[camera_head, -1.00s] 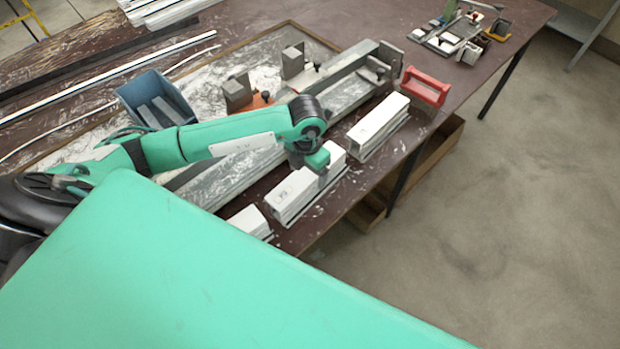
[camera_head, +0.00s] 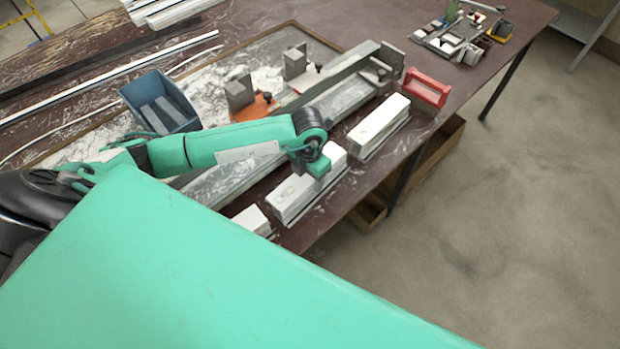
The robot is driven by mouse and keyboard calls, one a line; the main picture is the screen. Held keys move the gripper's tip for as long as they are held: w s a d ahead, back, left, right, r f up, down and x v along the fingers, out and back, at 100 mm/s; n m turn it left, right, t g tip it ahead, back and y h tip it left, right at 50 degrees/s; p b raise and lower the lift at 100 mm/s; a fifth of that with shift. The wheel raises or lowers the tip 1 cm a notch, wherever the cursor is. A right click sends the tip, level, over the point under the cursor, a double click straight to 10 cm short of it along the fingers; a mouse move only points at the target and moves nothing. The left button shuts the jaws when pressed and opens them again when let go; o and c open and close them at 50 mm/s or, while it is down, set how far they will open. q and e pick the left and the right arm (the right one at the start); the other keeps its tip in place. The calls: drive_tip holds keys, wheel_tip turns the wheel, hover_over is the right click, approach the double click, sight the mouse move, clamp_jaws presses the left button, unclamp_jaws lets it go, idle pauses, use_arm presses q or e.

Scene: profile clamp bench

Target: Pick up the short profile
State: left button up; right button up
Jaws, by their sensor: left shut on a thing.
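My left gripper (camera_head: 318,167) comes in from the left over the front part of the bench. It is shut on the middle short white profile (camera_head: 290,198), at the profile's upper part. My wrist hides the fingertips and some of the profile. The profile lies along the bench's front edge; I cannot tell whether it is clear of what is beneath it. Another white profile (camera_head: 378,123) lies to its right, and a third one (camera_head: 251,219) to its left is partly hidden. My right gripper is not in view.
Behind the profiles runs a long grey metal rail (camera_head: 345,98) with clamp blocks (camera_head: 239,93). A blue bin (camera_head: 185,112) stands behind my arm. A red handled piece (camera_head: 427,88) lies right of the profiles. Small parts (camera_head: 455,40) lie at the back right.

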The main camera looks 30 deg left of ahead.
use_arm(q)
drive_tip(key=shift+r, duration=0.2)
drive_tip(key=shift+w+r, duration=0.1)
drive_tip(key=shift+r, duration=0.15)
wheel_tip(320, 180, up, 19)
drive_tip(key=b, duration=0.5)
drive_tip(key=m, duration=2.9)
hover_over(311, 190)
wheel_tip(311, 190, down, 8)
drive_tip(key=r, duration=0.1)
drive_tip(key=m, duration=0.1)
drive_tip(key=f+m, duration=0.1)
drive_tip(key=m, duration=0.2)
drive_tip(key=shift+s+d+f, duration=0.1)
drive_tip(key=shift+s+f, duration=0.1)
drive_tip(key=shift+s, duration=0.1)
